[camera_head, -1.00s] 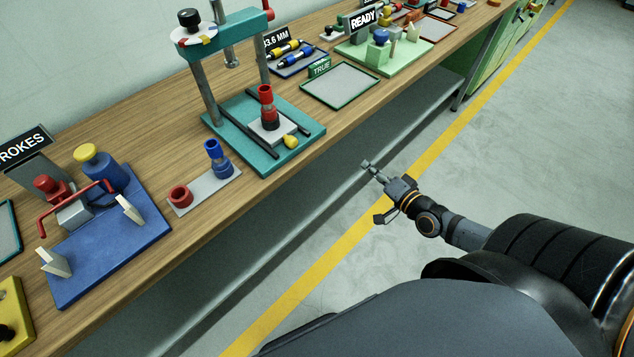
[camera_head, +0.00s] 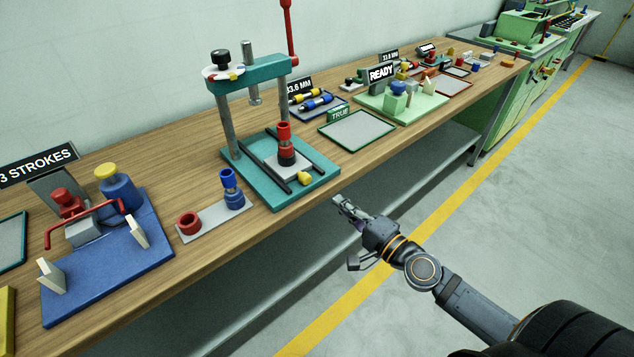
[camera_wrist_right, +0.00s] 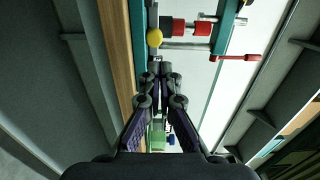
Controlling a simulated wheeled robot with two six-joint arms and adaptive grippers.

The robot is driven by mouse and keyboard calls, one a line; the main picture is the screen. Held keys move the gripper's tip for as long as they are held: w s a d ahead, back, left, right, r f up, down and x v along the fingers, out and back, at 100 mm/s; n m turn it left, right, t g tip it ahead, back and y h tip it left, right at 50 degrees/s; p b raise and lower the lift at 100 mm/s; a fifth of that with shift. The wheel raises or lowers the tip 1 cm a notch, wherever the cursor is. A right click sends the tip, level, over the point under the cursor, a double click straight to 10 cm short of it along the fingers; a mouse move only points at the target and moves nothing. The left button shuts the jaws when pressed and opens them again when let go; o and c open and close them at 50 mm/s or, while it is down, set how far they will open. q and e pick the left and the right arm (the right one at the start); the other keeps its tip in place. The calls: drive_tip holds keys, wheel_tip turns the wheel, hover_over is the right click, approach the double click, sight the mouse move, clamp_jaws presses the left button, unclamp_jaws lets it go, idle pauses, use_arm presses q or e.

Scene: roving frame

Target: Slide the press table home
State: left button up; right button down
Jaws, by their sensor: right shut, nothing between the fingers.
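The teal press (camera_head: 300,190) stands on the wooden bench. Its light grey press table (camera_head: 270,160) lies between two dark rails at the front part of the base. A red and black cylinder stack (camera_head: 285,145) stands upright on the table. A yellow knob (camera_head: 304,178) sits at the table's front edge. My right gripper (camera_head: 340,203) is shut and empty, in front of the bench edge, apart from the press. In the right wrist view, the shut fingers (camera_wrist_right: 160,68) point toward the yellow knob (camera_wrist_right: 154,38), with the red stack (camera_wrist_right: 178,27) beside it. My left gripper is not in view.
A grey plate with red and blue rings (camera_head: 208,222) lies left of the press. A blue fixture (camera_head: 110,260) is further left. A green-framed tray (camera_head: 357,130) lies to the right. The press's red lever (camera_head: 288,35) stands up at its right. The floor before the bench is clear.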

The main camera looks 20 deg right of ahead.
sight(309, 177)
drive_tip(key=p+x, duration=0.4)
drive_tip(key=x, duration=0.4)
drive_tip(key=shift+w+a+r+p, duration=0.1)
drive_tip(key=shift+w+a+p, duration=0.1)
drive_tip(key=shift+w+p, duration=0.15)
drive_tip(key=shift+w+a, duration=0.15)
drive_tip(key=shift+w, duration=0.1)
drive_tip(key=x, duration=0.4)
drive_tip(key=shift+w+a, duration=0.15)
drive_tip(key=shift+w, duration=0.3)
drive_tip(key=shift+s, duration=0.2)
